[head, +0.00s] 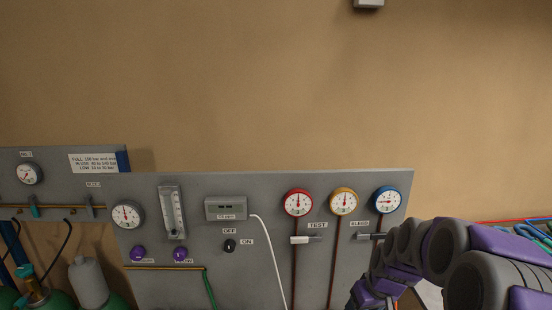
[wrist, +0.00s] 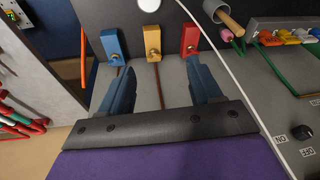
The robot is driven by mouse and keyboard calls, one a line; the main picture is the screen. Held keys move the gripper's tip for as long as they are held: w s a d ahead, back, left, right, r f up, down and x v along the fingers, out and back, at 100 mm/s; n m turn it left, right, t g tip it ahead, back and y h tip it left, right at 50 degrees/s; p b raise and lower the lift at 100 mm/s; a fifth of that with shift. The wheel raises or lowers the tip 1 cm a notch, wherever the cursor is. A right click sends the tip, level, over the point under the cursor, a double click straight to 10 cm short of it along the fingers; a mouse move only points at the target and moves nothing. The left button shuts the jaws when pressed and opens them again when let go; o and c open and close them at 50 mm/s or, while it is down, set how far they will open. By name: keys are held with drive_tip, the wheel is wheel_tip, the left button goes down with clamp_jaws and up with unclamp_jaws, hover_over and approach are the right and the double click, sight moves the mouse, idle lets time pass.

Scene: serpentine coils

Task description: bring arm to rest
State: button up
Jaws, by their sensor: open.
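My arm (head: 425,250), purple and grey, reaches in from the lower right of the head view, in front of the right end of a grey wall panel (head: 260,280). In the head view my gripper's fingers cannot be made out. In the wrist view my gripper (wrist: 161,72) is open, its two dark blue fingers spread apart with nothing between them. Beyond the fingers are a blue block (wrist: 113,46), a yellow block (wrist: 152,42) and a red block (wrist: 190,39), each with a brass fitting. I cannot tell whether the fingers touch anything.
The panel carries a red gauge (head: 298,202), an orange gauge (head: 344,201), a blue gauge (head: 387,199), a white-handled TEST lever (head: 301,240) and a black OFF/ON knob (head: 230,246). Gas cylinders (head: 89,283) stand at lower left. Coloured hoses (head: 520,229) lie at right. The wall above is mostly bare.

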drive_tip(key=s+a+r+g, duration=0.1)
drive_tip(key=s+a, duration=0.1)
drive_tip(key=s, duration=0.9)
drive_tip(key=s+a+r+m+g+h, duration=0.1)
drive_tip(key=s+a+g, duration=0.1)
drive_tip(key=s, duration=0.9)
drive_tip(key=s+a+r+m+g+b, duration=0.1)
drive_tip(key=s+a, duration=0.3)
drive_tip(key=s, duration=0.7)
drive_tip(key=shift+s+r+h, duration=0.15)
drive_tip(key=shift+r+h, duration=0.15)
drive_tip(key=shift+r, duration=0.2)
drive_tip(key=shift+c, duration=0.3)
